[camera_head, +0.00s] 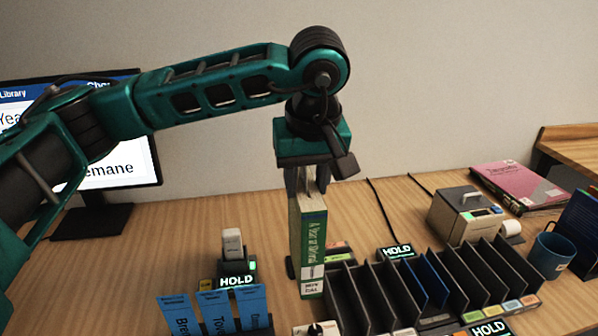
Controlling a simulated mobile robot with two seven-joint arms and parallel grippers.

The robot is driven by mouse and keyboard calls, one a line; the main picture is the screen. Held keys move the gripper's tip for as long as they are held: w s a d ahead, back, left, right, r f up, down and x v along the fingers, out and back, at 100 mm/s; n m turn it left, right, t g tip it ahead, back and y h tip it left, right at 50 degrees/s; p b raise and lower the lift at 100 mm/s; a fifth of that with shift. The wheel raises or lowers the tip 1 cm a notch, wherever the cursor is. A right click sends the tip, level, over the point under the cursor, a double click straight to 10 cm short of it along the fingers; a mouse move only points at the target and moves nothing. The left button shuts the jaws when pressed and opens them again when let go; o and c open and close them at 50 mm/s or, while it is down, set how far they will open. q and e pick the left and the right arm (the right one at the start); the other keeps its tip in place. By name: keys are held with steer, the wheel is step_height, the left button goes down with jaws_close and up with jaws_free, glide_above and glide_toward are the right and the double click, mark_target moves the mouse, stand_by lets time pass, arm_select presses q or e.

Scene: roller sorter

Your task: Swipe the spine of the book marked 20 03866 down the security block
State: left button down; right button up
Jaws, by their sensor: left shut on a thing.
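My left gripper (309,180) points down and is shut on the top of an upright green book (313,235). The book's spine faces me, with a white label low on it; the label's print is too small to read as 20 03866. The book's foot is close to the desk, but I cannot tell whether it touches. A small dark device with a pale upright top (233,245) stands to the left of the book, behind a lit HOLD sign (238,281). I cannot tell for sure whether it is the security block. My right gripper is not in view.
A dark slotted sorter (455,272) with a blue book stands right of the green book. Blue cards (215,310) stand at the front left. A monitor (125,180), a label printer-like box (462,215), a pink book (518,184) and a blue mug (550,256) surround the work area.

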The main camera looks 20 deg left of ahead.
arm_select(q)
steer(key=shift+s+f, duration=0.1)
steer(key=shift+s, duration=0.05)
steer(key=shift+s+d+f+b, duration=0.15)
steer(key=shift+s+f+b, duration=0.1)
steer(key=shift+f, duration=0.3)
steer(key=shift+s+d+f+b, duration=0.1)
steer(key=shift+s+d+f, duration=0.1)
steer(key=shift+f, duration=0.35)
steer(key=shift+s+d+f+b, duration=0.1)
steer(key=shift+s+f+b, duration=0.15)
steer(key=shift+f, duration=0.25)
steer(key=shift+s+d+f+b, duration=0.15)
steer(key=shift+f+b, duration=0.1)
steer(key=shift+f, duration=0.3)
steer(key=shift+s+d+f+b, duration=0.1)
steer(key=shift+s+f+b, duration=0.15)
steer(key=shift+f, duration=0.25)
steer(key=shift+f+b, duration=0.95)
steer(key=shift+f, duration=1.05)
step_height(320, 180, down, 2)
steer(key=b, duration=0.2)
steer(key=shift+f+b, duration=0.15)
steer(key=shift+b, duration=0.25)
steer(key=shift+f, duration=0.15)
steer(key=shift+w, duration=0.1)
